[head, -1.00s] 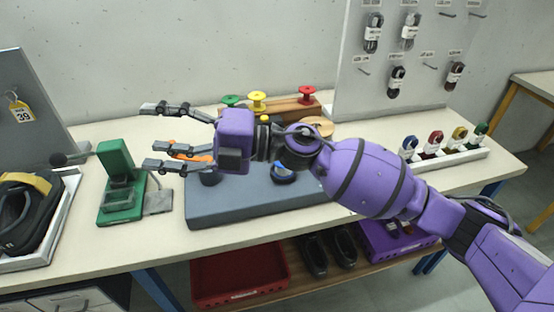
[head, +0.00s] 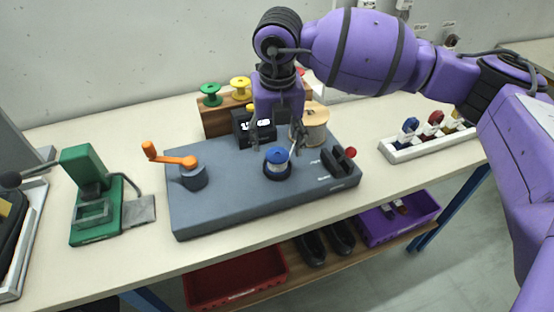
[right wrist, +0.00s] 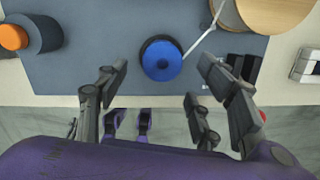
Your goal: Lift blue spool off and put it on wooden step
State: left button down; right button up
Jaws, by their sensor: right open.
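The blue spool (head: 277,158) sits on a dark round base on the grey winding board (head: 225,212). In the right wrist view the blue spool (right wrist: 161,60) shows from above, ahead of and between my fingers. My right gripper (head: 278,140) is open and points down, above and around the spool's area; whether the fingers touch it I cannot tell. It also shows open in the right wrist view (right wrist: 162,80). The wooden step (head: 217,121) stands behind the board and carries a green spool (head: 210,93) and a yellow spool (head: 241,87). Its right part is hidden behind my right arm.
An orange-handled crank (head: 176,160) stands on the board's left. A large wooden reel (head: 313,122) stands behind right of the blue spool, with a pale strand near it. A dark counter box (head: 241,128) and a green device (head: 93,190) are nearby.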

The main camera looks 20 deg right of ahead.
aim_at(276, 154)
jog(key=f, duration=0.5)
jog(key=shift+w+d+f, duration=0.1)
jog(key=shift+w+f, duration=0.3)
jog(key=shift+f, duration=0.1)
jog(key=c, duration=1.3)
pick_arm(q)
jog(key=shift+w+r, duration=0.3)
